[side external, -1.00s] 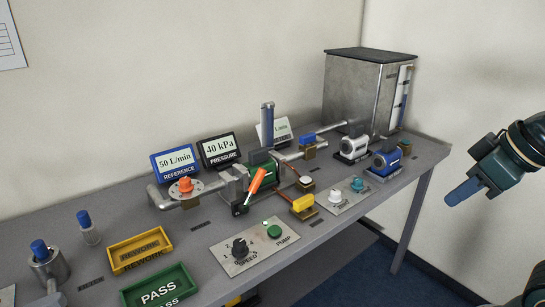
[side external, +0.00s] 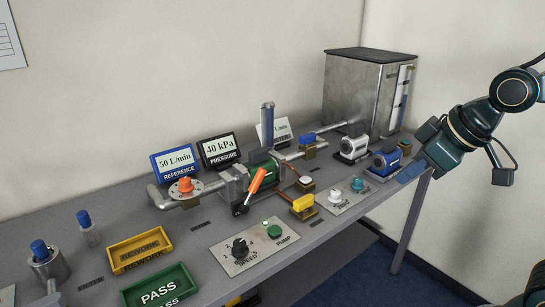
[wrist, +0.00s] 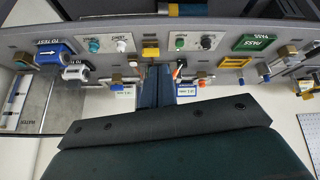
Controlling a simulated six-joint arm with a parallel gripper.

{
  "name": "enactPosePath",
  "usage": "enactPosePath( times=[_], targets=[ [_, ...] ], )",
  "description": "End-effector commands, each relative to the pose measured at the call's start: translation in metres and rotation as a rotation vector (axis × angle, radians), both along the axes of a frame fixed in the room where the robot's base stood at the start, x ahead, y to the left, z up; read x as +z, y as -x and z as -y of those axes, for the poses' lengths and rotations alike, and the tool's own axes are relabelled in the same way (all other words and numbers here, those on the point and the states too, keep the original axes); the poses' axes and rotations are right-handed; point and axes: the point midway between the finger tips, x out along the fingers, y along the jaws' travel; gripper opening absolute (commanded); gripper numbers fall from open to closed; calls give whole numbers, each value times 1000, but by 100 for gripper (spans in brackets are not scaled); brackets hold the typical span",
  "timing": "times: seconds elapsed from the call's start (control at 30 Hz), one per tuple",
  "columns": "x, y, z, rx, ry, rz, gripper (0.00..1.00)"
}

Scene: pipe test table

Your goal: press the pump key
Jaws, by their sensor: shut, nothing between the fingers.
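The pump key is a green round button (side external: 275,231) on a grey panel (side external: 237,262) near the table's front edge, beside the black speed knob (side external: 239,247). In the wrist view, the green key (wrist: 180,43) shows a little right of my fingers. My gripper (side external: 411,172) is shut and empty, at the right end of the table in the side view, apart from the key. Its fingers (wrist: 160,70) also show in the wrist view, low in the middle.
A second panel with a teal knob (side external: 357,184) and a white one lies right of the pump panel. A yellow-handled valve (side external: 303,202) and an orange lever (side external: 257,180) stand behind.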

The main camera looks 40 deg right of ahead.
Motion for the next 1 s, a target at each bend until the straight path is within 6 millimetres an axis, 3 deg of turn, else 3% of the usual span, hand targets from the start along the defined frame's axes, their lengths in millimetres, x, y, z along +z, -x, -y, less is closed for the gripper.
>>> enactPosePath(
  times=[0.53, 1.0],
  targets=[
    [-26, -106, -23, 234, 114, 88, 0],
    [-72, -186, -50, 422, 219, 172, 0]
  ],
)
